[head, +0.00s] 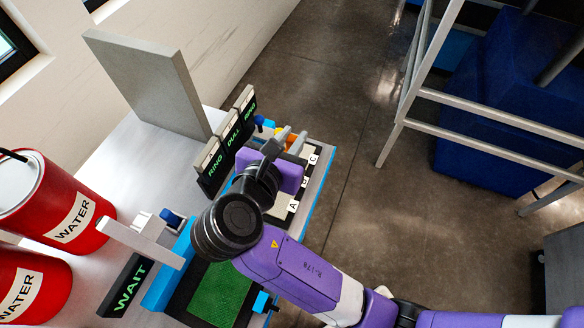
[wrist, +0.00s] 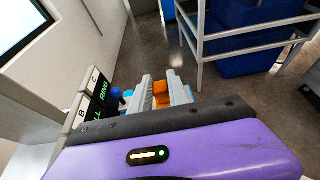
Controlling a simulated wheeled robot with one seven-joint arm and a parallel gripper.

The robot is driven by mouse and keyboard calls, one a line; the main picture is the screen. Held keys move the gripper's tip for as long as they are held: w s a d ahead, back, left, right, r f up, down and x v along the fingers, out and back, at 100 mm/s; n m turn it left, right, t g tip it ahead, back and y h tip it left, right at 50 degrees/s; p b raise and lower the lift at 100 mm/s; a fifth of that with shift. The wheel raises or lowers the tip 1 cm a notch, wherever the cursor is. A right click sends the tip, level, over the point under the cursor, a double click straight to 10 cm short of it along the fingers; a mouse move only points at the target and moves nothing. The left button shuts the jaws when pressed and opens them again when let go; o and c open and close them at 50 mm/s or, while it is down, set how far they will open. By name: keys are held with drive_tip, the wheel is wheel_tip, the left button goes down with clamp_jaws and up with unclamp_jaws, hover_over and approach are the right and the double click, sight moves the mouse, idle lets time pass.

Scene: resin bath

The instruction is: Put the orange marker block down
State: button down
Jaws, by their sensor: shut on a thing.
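My gripper (head: 284,140) is over the far end of the pale tray (head: 325,165), close to the position marked C (head: 313,159). In the wrist view my gripper (wrist: 162,84) has its two grey fingers on either side of the orange marker block (wrist: 161,100). It is shut on the block. In the head view only small parts of the orange block (head: 292,145) show between the fingers. The block's underside is hidden, so I cannot tell whether it touches the surface below.
Black signs reading RING (head: 213,166), DULL and RING stand along the tray's left side. A grey upright panel (head: 145,85) is behind them. A WAIT sign (head: 130,285), a green mat (head: 220,292) and red water buckets (head: 55,205) are nearer. A metal rack (head: 480,105) stands right.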

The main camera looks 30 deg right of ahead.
wheel_tip(320, 180, down, 13)
drive_tip(key=shift+r+b, duration=0.15)
drive_tip(key=shift+b, duration=0.25)
drive_tip(key=c, duration=1.3)
unclamp_jaws()
drive_tip(key=shift+o, duration=0.2)
drive_tip(key=v, duration=1.2)
drive_tip(key=shift+r, duration=0.1)
drive_tip(key=shift+s, duration=0.15)
